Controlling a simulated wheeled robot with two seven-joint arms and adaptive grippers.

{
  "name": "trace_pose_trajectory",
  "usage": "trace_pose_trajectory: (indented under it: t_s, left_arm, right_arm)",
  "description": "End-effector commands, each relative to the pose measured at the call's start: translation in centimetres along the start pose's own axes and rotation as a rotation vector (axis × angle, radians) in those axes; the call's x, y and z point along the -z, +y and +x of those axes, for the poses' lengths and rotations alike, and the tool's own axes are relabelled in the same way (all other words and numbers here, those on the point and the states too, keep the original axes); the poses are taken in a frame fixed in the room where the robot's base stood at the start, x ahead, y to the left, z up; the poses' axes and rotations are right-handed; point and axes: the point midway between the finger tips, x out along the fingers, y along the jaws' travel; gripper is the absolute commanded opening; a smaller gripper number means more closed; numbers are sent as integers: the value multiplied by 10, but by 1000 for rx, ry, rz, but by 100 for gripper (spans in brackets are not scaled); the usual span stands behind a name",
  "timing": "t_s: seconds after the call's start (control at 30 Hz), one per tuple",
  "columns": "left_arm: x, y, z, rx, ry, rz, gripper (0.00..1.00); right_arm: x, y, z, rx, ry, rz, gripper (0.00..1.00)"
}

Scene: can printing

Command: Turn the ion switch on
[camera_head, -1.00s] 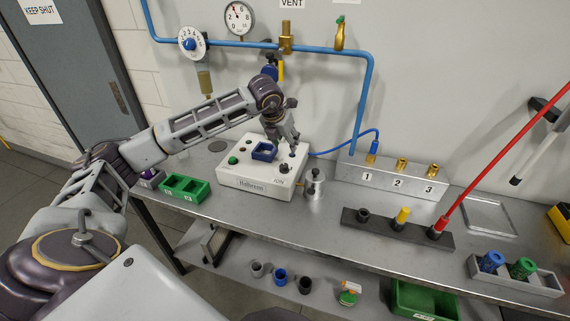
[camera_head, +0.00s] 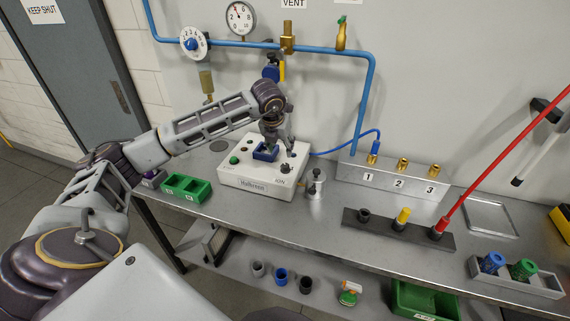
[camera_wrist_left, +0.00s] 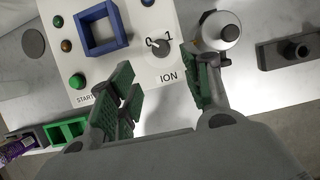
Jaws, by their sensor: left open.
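The ion switch (camera_head: 285,168) is a small round knob at the right front of the white Halbrenn box (camera_head: 246,185). In the left wrist view the switch (camera_wrist_left: 161,47) sits above the word ION, with 0 and 1 marked at its upper side; I cannot surely tell which mark it points to. My left gripper (camera_head: 280,150) is open and empty above the box. In the left wrist view its green-padded fingers (camera_wrist_left: 165,80) are spread to either side below the switch, apart from it. My right gripper does not show.
A blue square frame (camera_head: 264,152) and a green button (camera_head: 234,160) are on the box. A metal cylinder with a knob (camera_head: 315,184) stands close to its right. A green tray (camera_head: 187,188) lies left of the box. Blue piping (camera_head: 366,105) runs along the wall behind.

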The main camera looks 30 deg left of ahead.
Motion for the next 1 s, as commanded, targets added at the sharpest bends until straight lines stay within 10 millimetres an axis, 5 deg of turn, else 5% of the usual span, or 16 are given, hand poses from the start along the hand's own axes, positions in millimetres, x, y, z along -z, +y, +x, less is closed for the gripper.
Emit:
trace_pose_trajectory:
  t_s: [1.0]
  left_arm:
    - [0, 0, 119, 1, 3, 0, 49]
  right_arm:
    - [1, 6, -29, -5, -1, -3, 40]
